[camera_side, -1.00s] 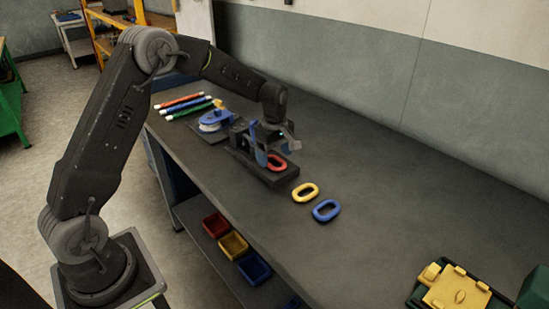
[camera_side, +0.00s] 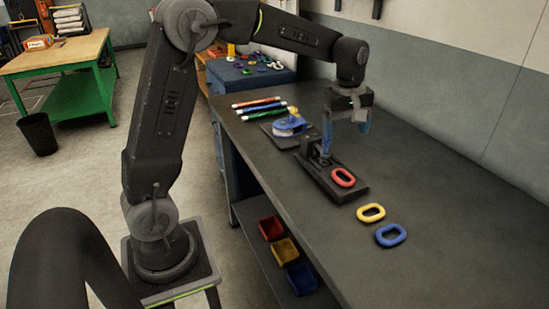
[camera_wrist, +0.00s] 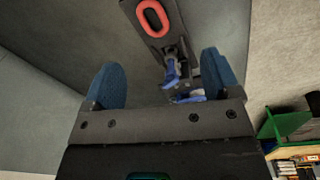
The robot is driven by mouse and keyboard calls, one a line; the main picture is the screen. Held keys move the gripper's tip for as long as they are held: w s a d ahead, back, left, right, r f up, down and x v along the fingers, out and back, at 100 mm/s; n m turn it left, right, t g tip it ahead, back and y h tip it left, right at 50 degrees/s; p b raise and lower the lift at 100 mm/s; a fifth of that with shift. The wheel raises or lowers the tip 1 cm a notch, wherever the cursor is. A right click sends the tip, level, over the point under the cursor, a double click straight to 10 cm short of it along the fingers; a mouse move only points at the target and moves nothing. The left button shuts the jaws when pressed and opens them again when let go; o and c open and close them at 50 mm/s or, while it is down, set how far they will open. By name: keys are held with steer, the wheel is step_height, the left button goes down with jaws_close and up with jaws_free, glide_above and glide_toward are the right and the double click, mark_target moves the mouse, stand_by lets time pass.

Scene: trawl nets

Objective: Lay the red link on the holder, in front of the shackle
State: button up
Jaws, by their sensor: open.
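The red link (camera_side: 343,177) lies flat on the front part of the black holder (camera_side: 362,192). It also shows in the wrist view (camera_wrist: 152,18), on the holder (camera_wrist: 177,14). The shackle, which looks blue and dark (camera_wrist: 171,72), stands on the holder behind the link; in the side view it is small and partly unclear. My gripper (camera_side: 346,137) is above the holder, apart from the link. Its blue fingers are spread wide with nothing between them, and the wrist view shows both fingertips (camera_wrist: 160,82).
A yellow link (camera_side: 371,213) and a blue link (camera_side: 391,235) lie on the bench in front of the holder. A blue device (camera_side: 290,125) and red, blue and green rods (camera_side: 259,105) lie behind it. Coloured bins (camera_side: 285,251) sit on the lower shelf. The bench's right side is clear.

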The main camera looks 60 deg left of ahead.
steer(key=s+d+r+m+t, duration=0.1)
steer(key=s+d+r+m, duration=0.25)
steer(key=s, duration=0.35)
steer(key=s+d+r+m+t, duration=0.2)
steer(key=s+m, duration=0.3)
steer(key=s, duration=0.2)
steer(key=s+d+f+m+t, duration=0.1)
steer(key=s+d+f+m, duration=0.1)
steer(key=s+m, duration=0.4)
steer(key=s+f, duration=0.1)
steer(key=s, duration=0.3)
steer(key=shift+s+d+f+t, duration=0.15)
steer(key=shift+s+d+t, duration=0.15)
steer(key=shift+d, duration=0.1)
